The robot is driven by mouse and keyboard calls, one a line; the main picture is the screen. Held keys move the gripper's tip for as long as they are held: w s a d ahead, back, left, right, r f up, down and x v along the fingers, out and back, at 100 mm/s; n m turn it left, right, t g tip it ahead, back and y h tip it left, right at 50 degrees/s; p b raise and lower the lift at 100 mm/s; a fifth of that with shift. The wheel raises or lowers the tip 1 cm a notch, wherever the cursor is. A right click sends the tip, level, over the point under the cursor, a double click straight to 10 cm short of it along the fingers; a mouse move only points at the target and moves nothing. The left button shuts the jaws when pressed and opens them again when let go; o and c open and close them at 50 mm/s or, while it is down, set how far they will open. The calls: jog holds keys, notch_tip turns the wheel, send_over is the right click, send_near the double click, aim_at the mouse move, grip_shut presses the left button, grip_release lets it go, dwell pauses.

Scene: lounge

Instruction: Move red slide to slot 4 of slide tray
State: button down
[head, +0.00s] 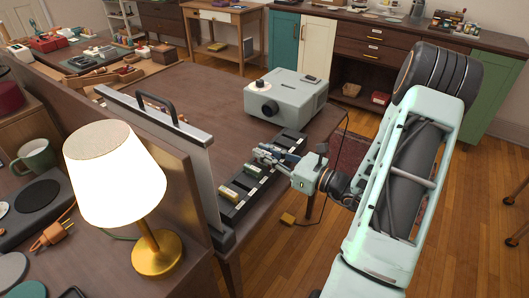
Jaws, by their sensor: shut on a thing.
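The slide tray (236,211) is a long dark tray with a row of slots on the brown table, running from the front edge towards the projector. I cannot pick out any red slide, and the gripper hides part of the tray.
A grey-green projector (286,97) stands behind the tray. A grey framed panel with a black handle (158,108) stands left of the tray. A lit lamp (115,172) is at the front left. The table's middle (205,90) is mostly bare.

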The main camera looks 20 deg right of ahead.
jog(key=shift+f+b, duration=0.65)
jog(key=shift+f, duration=0.3)
jog(key=c, duration=1.8)
grip_release()
jog(key=shift+c, duration=0.2)
jog(key=shift+s, duration=0.1)
jog(key=shift+p+v, duration=0.3)
jog(key=shift+v, duration=2.65)
